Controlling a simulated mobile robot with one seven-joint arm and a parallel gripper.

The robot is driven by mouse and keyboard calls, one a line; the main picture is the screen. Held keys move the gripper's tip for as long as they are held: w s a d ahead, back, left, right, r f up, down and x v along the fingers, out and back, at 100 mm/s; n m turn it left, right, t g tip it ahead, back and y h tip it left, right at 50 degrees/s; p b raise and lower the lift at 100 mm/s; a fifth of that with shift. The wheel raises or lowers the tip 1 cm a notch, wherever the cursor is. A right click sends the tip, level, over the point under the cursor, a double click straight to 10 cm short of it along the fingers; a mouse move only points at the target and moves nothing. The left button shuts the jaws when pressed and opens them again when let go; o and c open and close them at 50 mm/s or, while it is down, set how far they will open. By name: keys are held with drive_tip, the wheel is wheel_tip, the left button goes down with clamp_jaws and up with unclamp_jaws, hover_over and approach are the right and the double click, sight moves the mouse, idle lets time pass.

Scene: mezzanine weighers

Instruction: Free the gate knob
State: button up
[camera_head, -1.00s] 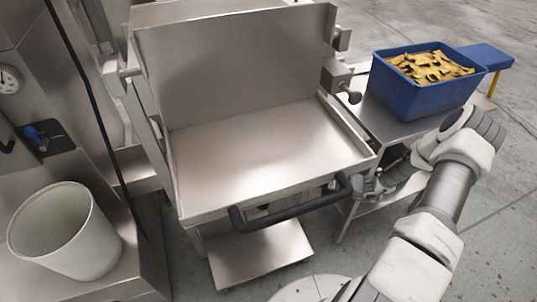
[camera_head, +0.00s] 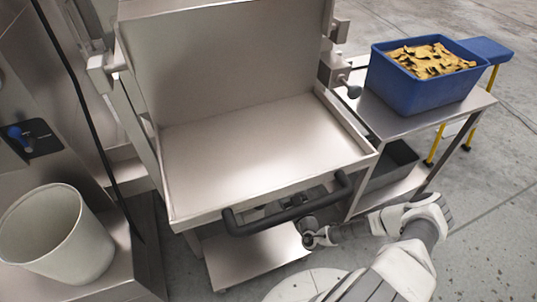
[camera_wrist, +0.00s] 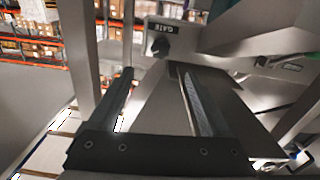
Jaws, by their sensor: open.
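The gate knob (camera_wrist: 160,46) is small and black, on a metal plate marked GATE in the wrist view. It lies ahead of my gripper (camera_wrist: 158,75), just past the fingertips and between them in the picture. The two dark fingers are wide apart with nothing between them. In the head view my gripper (camera_head: 311,237) is low, below the black bar handle (camera_head: 290,210) at the front of the metal tray (camera_head: 255,150). I cannot make out the gate knob in the head view, and the wrist view does not show the fingers touching it.
A blue bin (camera_head: 425,85) of yellowish pieces stands on a metal side table (camera_head: 395,122) at right. Another black knob (camera_head: 353,91) sits by the tray's right post. A low plate (camera_head: 255,258) lies under the tray. A pale bucket (camera_head: 55,245) stands at left.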

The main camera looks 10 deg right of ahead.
drive_tip(key=w+a+b, duration=0.2)
drive_tip(key=w+a, duration=0.1)
drive_tip(key=w, duration=1.2)
drive_tip(key=shift+b, duration=0.4)
drive_tip(key=shift+c, duration=0.2)
clamp_jaws()
drive_tip(key=shift+n, duration=0.4)
drive_tip(key=n+p, duration=0.2)
drive_tip(key=n, duration=0.5)
drive_tip(key=n+p, duration=0.2)
drive_tip(key=n, duration=0.6)
drive_tip(key=n+p, duration=0.2)
drive_tip(key=n, duration=0.6)
drive_tip(key=shift+d+r, duration=0.2)
drive_tip(key=shift+r, duration=0.05)
drive_tip(key=shift+p, duration=0.3)
